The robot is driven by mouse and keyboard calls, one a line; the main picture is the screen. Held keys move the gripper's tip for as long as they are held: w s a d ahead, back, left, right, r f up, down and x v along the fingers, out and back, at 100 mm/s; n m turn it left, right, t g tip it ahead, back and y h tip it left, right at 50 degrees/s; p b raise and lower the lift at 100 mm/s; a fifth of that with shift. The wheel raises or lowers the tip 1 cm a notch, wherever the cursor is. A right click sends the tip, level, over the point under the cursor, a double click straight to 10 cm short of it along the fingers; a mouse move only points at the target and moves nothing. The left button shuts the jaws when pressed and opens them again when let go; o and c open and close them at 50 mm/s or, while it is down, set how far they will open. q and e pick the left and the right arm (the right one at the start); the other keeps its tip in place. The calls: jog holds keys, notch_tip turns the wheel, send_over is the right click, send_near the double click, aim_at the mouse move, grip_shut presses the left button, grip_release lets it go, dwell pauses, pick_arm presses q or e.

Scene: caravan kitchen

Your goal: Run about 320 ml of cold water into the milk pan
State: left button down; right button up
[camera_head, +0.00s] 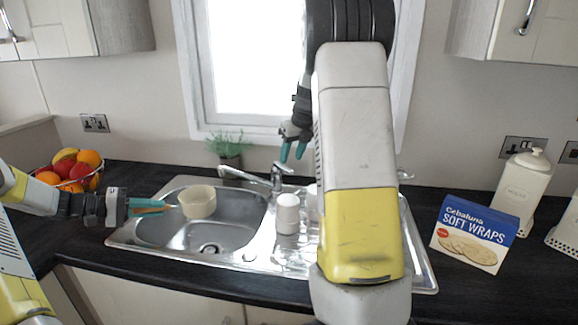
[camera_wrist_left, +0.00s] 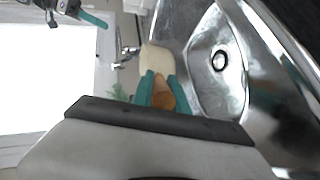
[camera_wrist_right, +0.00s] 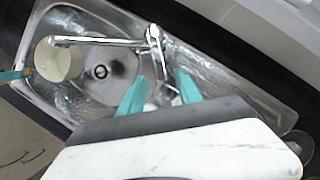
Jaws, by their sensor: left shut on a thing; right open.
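The cream milk pan (camera_head: 198,203) is held over the left part of the sink bowl, near the end of the tap spout. My left gripper (camera_head: 150,206) is shut on its brown handle, which shows between the teal fingers in the left wrist view (camera_wrist_left: 160,95). The pan also shows in the right wrist view (camera_wrist_right: 58,62), where its inside looks pale; I cannot tell any water in it. The chrome tap (camera_head: 262,178) stands behind the bowl, and its lever (camera_wrist_right: 154,36) shows in the right wrist view. My right gripper (camera_head: 293,150) is open and empty, above the tap. No stream of water shows.
The steel sink (camera_head: 165,258) has a bare drain and a drainer at right. White canisters (camera_head: 288,214) stand on the drainer. A fruit bowl (camera_head: 98,180) is at left, a plant (camera_head: 230,150) behind. A Soft Wraps box (camera_head: 472,235) and canister (camera_head: 522,190) are at right.

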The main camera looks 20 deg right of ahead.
aim_at(288, 169)
jog(key=x, duration=0.5)
grip_shut()
dwell(1.4)
